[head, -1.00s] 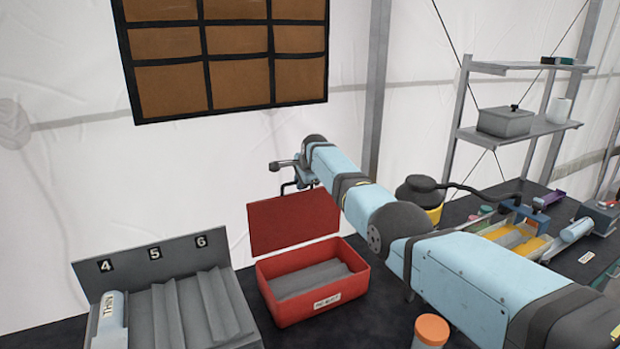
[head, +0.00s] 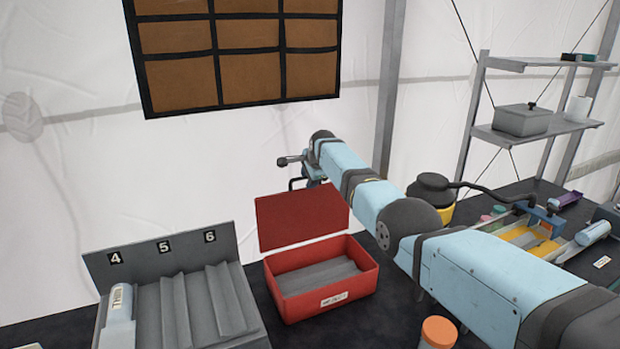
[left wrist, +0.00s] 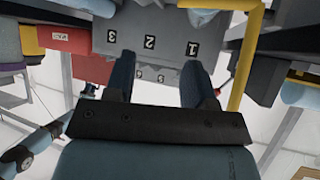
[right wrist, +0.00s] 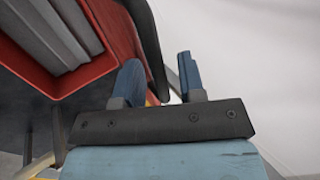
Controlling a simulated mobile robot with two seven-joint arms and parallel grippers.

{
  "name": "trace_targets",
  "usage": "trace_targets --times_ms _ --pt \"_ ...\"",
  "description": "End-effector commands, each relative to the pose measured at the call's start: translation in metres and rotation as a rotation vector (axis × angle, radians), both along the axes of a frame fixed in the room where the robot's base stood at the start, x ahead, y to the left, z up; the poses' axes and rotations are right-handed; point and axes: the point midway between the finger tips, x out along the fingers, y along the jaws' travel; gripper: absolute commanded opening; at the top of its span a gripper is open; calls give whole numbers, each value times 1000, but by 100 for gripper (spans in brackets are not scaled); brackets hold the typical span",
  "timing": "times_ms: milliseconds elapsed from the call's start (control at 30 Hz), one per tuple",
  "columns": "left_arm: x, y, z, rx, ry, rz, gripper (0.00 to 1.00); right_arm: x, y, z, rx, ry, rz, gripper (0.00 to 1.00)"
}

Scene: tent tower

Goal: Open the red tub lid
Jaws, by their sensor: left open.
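The red tub (head: 325,306) stands on the dark table with its grey ribbed inside showing. Its red lid (head: 302,217) stands up and leans back from the rear edge, so the tub is open. My right arm reaches over the table to just behind the lid's top edge, where its gripper is partly hidden. In the right wrist view my right gripper (right wrist: 160,78) has its blue fingers apart, beside the red tub wall (right wrist: 95,72); a dark curved strip shows between them. My left gripper (left wrist: 158,80) is open and empty, seen only in the left wrist view.
A grey rack numbered 4, 5, 6 (head: 165,250) stands left of the tub, holding a labelled light-blue cylinder (head: 119,301). An orange-topped jar (head: 438,331) is at front right. A yellow-and-black container (head: 433,195) and shelving (head: 540,128) are further right.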

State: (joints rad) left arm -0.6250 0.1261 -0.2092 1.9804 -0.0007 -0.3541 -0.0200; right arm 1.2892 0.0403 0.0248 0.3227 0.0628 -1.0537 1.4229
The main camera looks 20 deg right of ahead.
Motion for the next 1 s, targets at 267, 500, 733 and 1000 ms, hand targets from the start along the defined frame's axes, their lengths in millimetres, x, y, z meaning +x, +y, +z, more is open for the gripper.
trace_targets --times_ms 267,500,733,1000 --pt "4 0 2 0 -7 0 50 -1 0 2 2 -2 0 37" --pt "1 0 1 1 -1 -1 50 -9 -1 17 2 -4 0 37" --pt "-5 0 -6 -1 8 -1 50 -29 -2 45 2 -4 0 37" --pt "-4 -2 -19 -3 9 -5 50 -58 -4 91 1 -3 -1 37"
